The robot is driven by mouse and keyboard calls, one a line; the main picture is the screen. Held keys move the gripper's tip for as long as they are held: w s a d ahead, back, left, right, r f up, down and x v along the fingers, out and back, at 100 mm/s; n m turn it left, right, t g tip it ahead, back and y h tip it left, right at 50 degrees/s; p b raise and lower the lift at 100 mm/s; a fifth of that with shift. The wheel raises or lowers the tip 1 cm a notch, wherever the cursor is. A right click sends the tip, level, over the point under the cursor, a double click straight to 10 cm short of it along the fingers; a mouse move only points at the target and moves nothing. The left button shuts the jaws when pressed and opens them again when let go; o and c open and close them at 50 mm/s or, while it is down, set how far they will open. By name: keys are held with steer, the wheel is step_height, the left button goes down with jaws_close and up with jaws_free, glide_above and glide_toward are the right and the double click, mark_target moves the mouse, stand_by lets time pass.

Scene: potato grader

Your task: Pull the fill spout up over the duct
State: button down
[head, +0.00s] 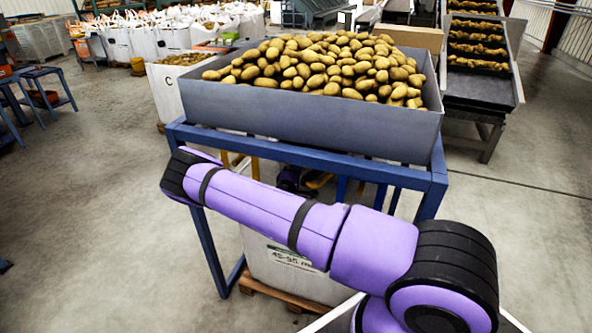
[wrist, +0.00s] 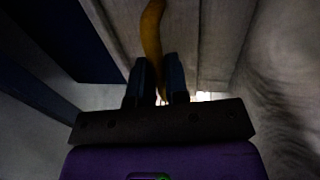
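My gripper (wrist: 158,75) is in the wrist view, its two dark fingers close together with a yellow strap (wrist: 152,32) between them. The strap fills the narrow gap, so the fingers look shut on it. In the head view a bulk bag (head: 284,268) with a size label stands under the hopper. Yellow loops, one at the left (head: 236,160), show above it. My arm hides much of the bag's top. My gripper is mostly hidden under the hopper there, near a dark purple part. I cannot make out the fill spout or the duct clearly.
A grey hopper (head: 300,118) heaped with potatoes (head: 330,65) sits on a blue frame (head: 310,156), whose legs and rail surround the space. The bag stands on a wooden pallet (head: 281,297). Pale fabric (wrist: 285,75) is close at right in the wrist view.

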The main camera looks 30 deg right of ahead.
steer(key=shift+r, duration=1.85)
steer(key=c, duration=1.1)
jaws_free()
steer(key=v, duration=1.1)
steer(key=shift+w, duration=0.1)
